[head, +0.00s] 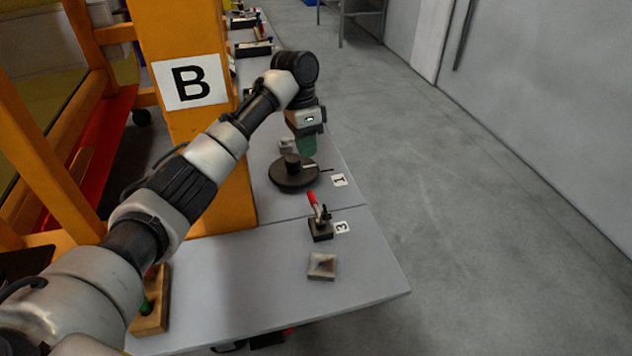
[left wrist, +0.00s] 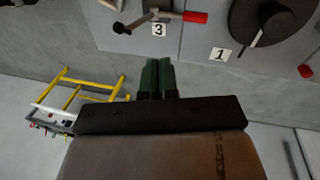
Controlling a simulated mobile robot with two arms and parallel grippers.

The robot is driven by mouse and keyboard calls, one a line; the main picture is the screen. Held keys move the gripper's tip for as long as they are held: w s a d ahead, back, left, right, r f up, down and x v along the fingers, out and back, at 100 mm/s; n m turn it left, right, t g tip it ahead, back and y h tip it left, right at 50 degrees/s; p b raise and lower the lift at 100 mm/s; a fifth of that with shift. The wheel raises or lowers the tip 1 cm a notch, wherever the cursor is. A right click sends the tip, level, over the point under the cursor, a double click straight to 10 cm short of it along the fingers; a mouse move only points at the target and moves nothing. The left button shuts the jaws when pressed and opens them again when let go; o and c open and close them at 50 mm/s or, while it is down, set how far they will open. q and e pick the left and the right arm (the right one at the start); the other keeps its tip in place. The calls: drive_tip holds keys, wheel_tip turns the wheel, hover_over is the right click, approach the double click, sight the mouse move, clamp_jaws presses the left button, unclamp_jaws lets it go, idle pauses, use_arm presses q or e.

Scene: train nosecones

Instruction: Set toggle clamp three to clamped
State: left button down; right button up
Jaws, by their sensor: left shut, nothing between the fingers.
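Toggle clamp three (head: 321,230) stands on the grey table beside a label reading 3 (head: 342,227). Its red handle (head: 312,198) points up and leans away from me in the head view. In the left wrist view, toggle clamp three (left wrist: 150,15) is at the top edge, partly cut off, with its red handle (left wrist: 195,17) pointing right. My left gripper (head: 307,147) has green fingers, shut and empty, above the table beyond the clamp. In the left wrist view its fingers (left wrist: 157,78) are together and apart from the clamp. My right gripper is not in view.
A round black device (head: 290,180) with label 1 (head: 339,180) stands beyond the clamp, close to my left gripper. A small grey block (head: 321,267) lies nearer me. An orange post marked B (head: 190,85) rises left of the table. Open floor lies right.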

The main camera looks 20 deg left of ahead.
use_arm(q)
drive_tip(key=p, duration=0.3)
approach(319, 219)
drive_tip(key=w+f, duration=0.1)
drive_tip(key=shift+s+d+f+p, duration=0.6)
drive_tip(key=shift+s+f+p, duration=0.25)
drive_tip(key=shift+p, duration=0.1)
drive_tip(key=shift+s+d+f, duration=0.15)
drive_tip(key=shift+s+d, duration=0.05)
drive_tip(key=shift+s, duration=0.05)
drive_tip(key=shift+w+f, duration=0.1)
